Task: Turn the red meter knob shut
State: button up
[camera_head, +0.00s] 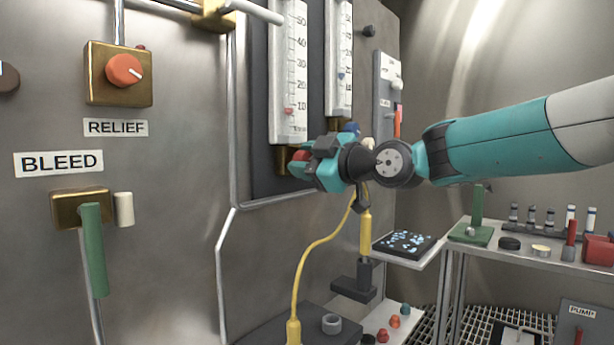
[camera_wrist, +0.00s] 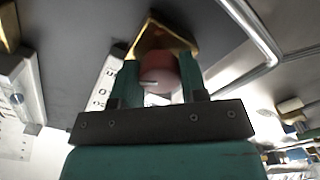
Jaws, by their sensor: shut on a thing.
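The red meter knob (camera_wrist: 158,76) sits on a brass block (camera_wrist: 160,38) and has a pale pointer line on its face. My gripper (camera_wrist: 159,82) is shut on it, with one teal finger on each side. In the head view my gripper (camera_head: 299,169) is at the foot of the left meter tube, and only a bit of the red knob (camera_head: 301,156) shows behind the fingers. The left meter (camera_head: 289,80) has a white scale with a red marker low on it.
A second meter (camera_head: 340,60) stands just right, with a blue knob (camera_head: 351,127) close behind my gripper. An orange relief knob (camera_head: 124,69) and a green bleed lever (camera_head: 94,248) are on the panel at left. A yellow cable (camera_head: 307,250) hangs below my gripper. A cluttered bench (camera_head: 530,256) is at right.

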dwell(0.4)
jog(key=o, duration=0.9)
jog(key=shift+d, duration=0.1)
jog(key=b+v, duration=0.3)
jog(key=v, duration=1.4)
jog(key=shift+s+d, duration=0.1)
jog(key=shift+s, duration=0.1)
